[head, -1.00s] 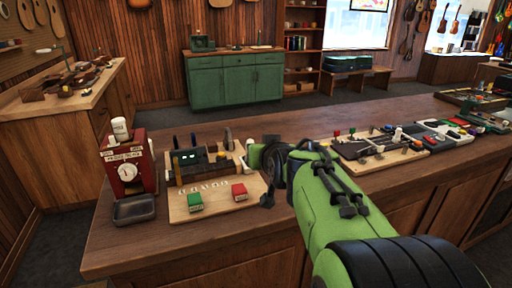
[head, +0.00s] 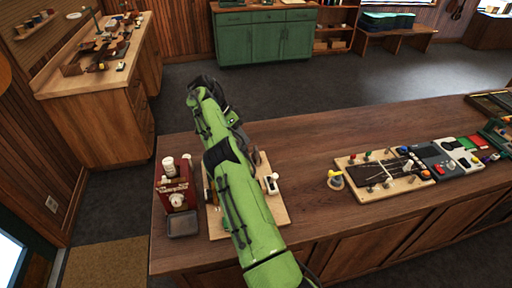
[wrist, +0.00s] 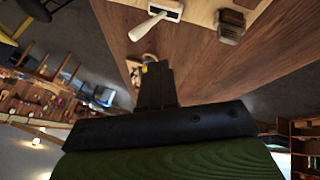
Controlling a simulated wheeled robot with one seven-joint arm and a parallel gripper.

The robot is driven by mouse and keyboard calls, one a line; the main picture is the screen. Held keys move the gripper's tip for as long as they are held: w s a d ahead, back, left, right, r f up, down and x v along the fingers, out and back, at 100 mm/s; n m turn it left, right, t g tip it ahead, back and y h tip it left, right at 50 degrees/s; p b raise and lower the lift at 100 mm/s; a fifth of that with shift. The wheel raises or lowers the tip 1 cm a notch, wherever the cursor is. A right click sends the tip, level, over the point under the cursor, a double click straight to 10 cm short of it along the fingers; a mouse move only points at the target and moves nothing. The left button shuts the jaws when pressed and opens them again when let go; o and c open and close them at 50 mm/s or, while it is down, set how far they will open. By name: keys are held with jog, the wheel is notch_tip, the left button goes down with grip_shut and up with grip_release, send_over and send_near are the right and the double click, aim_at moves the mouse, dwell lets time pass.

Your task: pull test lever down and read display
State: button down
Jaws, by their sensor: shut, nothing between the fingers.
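A white lever (head: 271,183) shows on the wooden test board (head: 281,212), just right of my green arm in the head view. A white lever on a small pale base (wrist: 155,22) also shows at the top of the wrist view, apart from my fingers. My gripper (wrist: 155,72) is shut and empty, with its dark fingers together. In the head view my arm lies across the board and hides most of it, including the place where the display box stood. No display can be read now.
A red machine (head: 175,188) with a dark tray (head: 182,223) stands left of the board. The counter (head: 310,140) has bare room behind and between these.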

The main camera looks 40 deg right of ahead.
jog(key=b, duration=0.8)
send_near(273, 179)
jog(key=w+d+f, duration=0.3)
jog(key=w+f, duration=0.1)
jog(key=s, duration=0.1)
jog(key=s+b, duration=0.1)
jog(key=s+f, duration=0.1)
jog(key=shift+s+d+b, duration=0.2)
jog(key=shift+d+b, duration=0.15)
jog(key=shift+s+f, duration=0.2)
jog(key=shift+s, duration=0.5)
